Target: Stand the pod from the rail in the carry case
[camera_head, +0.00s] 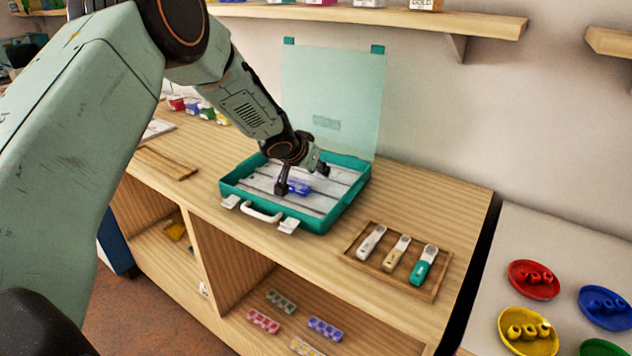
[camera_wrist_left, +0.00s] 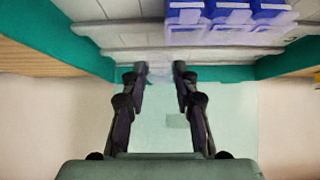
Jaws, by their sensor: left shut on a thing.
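The teal carry case (camera_head: 345,205) lies open on the wooden counter with its pale lid (camera_head: 335,95) standing up behind. Its light grey insert (camera_head: 335,185) has long grooves; it also shows in the wrist view (camera_wrist_left: 115,12). My left gripper (camera_head: 302,180) is down inside the case, shut on a blue pod (camera_head: 298,187) with several lidded cells. The pod's blue lids and clear body show at the top of the wrist view (camera_wrist_left: 228,18). The fingers partly hide the pod in the head view, and I cannot tell whether it sits in a groove. My right gripper is not in view.
A wooden tray (camera_head: 350,259) with three handled tools lies right of the case. A flat wooden piece (camera_head: 165,161) lies left of it. Several coloured pods lie on the lower shelf (camera_head: 240,318). Coloured dishes (camera_head: 533,280) stand on the right table. The case's handle faces front.

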